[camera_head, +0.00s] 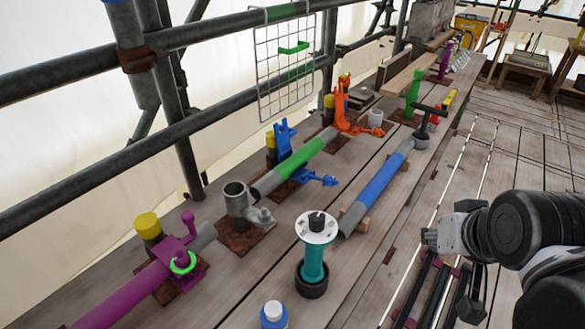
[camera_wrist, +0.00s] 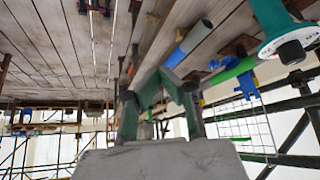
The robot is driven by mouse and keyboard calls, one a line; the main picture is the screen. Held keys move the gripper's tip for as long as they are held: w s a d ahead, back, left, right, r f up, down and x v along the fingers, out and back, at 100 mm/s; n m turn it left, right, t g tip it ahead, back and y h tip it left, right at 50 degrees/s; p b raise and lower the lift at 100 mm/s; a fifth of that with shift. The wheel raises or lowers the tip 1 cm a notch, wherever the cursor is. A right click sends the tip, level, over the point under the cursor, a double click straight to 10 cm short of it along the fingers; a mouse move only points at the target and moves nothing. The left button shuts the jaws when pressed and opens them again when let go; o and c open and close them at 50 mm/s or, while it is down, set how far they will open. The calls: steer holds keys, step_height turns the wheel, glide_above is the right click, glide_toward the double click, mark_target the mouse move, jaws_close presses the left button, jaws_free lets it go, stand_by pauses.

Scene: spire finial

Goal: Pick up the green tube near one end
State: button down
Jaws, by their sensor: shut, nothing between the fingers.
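The green tube (camera_head: 296,160) is a grey pipe with a green middle. In the wrist view the green tube (camera_wrist: 232,70) shows, partly hidden, to the right of the fingers. My gripper (camera_wrist: 165,82) is shut and empty, apart from the tube. In the head view my arm is at the right, clear of the tube and beyond the blue-banded tube.
A blue-banded tube (camera_head: 378,190) lies parallel, to the right. A teal post with a white flange (camera_head: 317,228) stands in front. A magenta tube (camera_head: 125,297) lies front left. Scaffold rails and a wire grid (camera_head: 285,65) are behind. Bare planks lie front right of the blue-banded tube.

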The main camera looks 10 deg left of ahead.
steer(key=c, duration=2.4)
jaws_free()
steer(key=shift+c, duration=0.2)
steer(key=o, duration=1.4)
steer(key=shift+o, duration=0.2)
